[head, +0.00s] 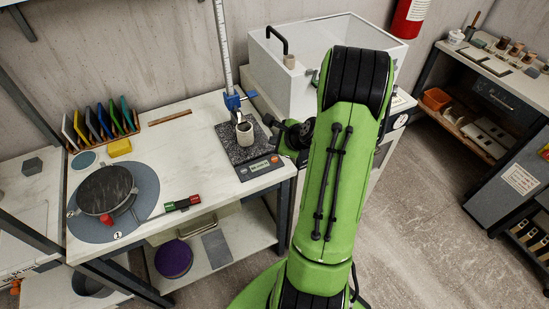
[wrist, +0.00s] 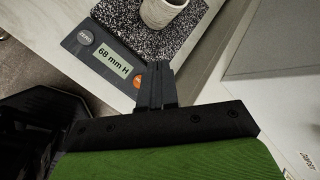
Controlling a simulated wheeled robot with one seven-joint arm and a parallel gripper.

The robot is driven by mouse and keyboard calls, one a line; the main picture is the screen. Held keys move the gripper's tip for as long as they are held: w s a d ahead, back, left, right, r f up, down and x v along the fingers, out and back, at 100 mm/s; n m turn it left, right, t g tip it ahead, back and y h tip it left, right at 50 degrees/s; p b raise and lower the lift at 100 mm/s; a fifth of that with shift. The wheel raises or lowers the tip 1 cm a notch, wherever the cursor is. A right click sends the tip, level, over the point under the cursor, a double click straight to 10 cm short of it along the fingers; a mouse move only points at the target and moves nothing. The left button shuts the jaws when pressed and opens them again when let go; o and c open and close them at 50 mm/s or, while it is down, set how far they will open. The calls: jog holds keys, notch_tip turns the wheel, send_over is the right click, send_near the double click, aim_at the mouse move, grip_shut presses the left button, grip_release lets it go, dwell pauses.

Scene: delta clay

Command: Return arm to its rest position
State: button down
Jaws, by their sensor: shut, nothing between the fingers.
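My green arm (head: 325,180) reaches up through the middle of the head view, bent at a black joint near the top. My gripper shows in the wrist view (wrist: 156,84) with its two black fingers together and nothing between them. In the head view the gripper end is mostly hidden by the arm, with only dark parts (head: 297,134) showing beside the gauge. The height gauge's speckled base (head: 232,149) and its display, reading "68 mm H" (wrist: 112,58), lie close to the fingers. A small pale cup (head: 244,132) stands on the speckled base.
A clear-lidded white box (head: 275,75) stands behind the arm. Shelves (head: 485,65) stand at right. The floor (head: 430,200) right of the arm is clear.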

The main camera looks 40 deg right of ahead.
dwell(0.3)
jog(key=s+a+r+n+g+y, duration=0.1)
jog(key=a+r+n, duration=0.5)
jog(key=a+n, duration=0.15)
jog(key=s+a+r+n+g, duration=0.1)
jog(key=a+r+n, duration=0.55)
jog(key=a, duration=0.25)
jog(key=s+a+r+n, duration=0.2)
jog(key=s+a+n, duration=0.2)
jog(key=s+n, duration=0.3)
jog(key=s+a+r+n+g, duration=0.1)
jog(key=s+a+r+n, duration=0.2)
jog(key=s, duration=0.7)
jog(key=a+n, duration=0.2)
jog(key=n, duration=0.2)
jog(key=shift+a+g, duration=0.2)
jog(key=shift+g, duration=0.1)
